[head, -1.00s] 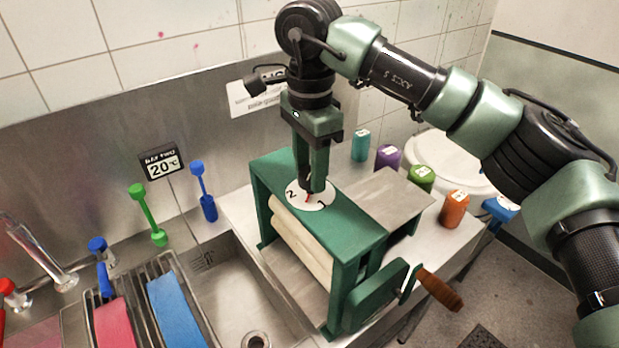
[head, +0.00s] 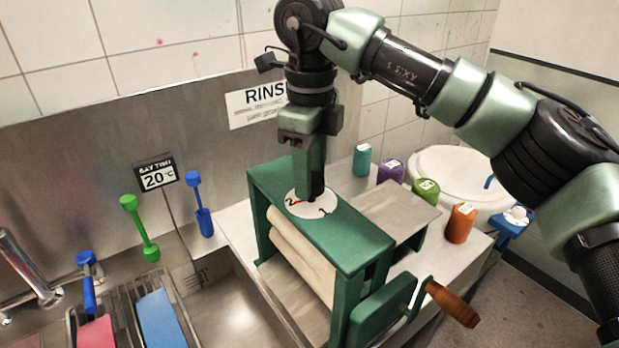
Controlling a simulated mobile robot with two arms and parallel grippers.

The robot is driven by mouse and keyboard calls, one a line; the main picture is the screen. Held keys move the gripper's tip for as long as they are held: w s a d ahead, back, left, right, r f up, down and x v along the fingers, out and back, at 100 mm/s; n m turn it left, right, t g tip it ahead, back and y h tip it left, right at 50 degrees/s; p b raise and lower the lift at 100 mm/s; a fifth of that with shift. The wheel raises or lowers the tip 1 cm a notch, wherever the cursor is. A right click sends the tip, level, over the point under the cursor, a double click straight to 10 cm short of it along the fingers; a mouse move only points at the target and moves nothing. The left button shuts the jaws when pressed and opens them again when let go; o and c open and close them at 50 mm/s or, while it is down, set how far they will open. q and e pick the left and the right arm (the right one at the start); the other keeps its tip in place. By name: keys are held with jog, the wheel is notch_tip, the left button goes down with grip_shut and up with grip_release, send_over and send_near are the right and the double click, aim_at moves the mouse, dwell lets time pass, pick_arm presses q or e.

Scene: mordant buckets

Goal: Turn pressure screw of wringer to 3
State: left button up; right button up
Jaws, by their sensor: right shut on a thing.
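The green wringer (head: 352,240) with pale rollers (head: 298,255) stands at the right side of the sink. A white round dial (head: 298,211) lies on its top beam. The dial shows a 2 at its left and a 1 at its front; the rest is hidden behind the fingers. A red pointer (head: 300,202) reaches out left from the fingers towards the 2. My right gripper (head: 316,196) points straight down and is shut on the pressure screw over the dial. The screw itself is mostly hidden between the fingers. My left gripper is out of view.
A crank with a wooden handle (head: 453,304) sticks out at the wringer's front right. Teal, purple, green and orange jars (head: 459,222) stand to the right. The sink (head: 235,310) and cloths in a rack (head: 160,318) lie left.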

jog(key=m+b, duration=0.2)
jog(key=m, duration=0.5)
jog(key=shift+f, duration=0.15)
jog(key=m+b, duration=0.2)
jog(key=m, duration=0.4)
jog(key=shift+m, duration=0.3)
jog(key=m+b, duration=0.2)
jog(key=m, duration=0.4)
jog(key=shift+f+b, duration=0.1)
jog(key=shift+b, duration=0.3)
jog(key=m+b, duration=0.1)
jog(key=m, duration=0.2)
jog(key=shift+m, duration=0.4)
jog(key=shift+s+m+b, duration=0.1)
jog(key=shift+m+b, duration=0.55)
jog(key=shift+m, duration=0.85)
jog(key=o, duration=1.4)
jog(key=shift+c, duration=0.2)
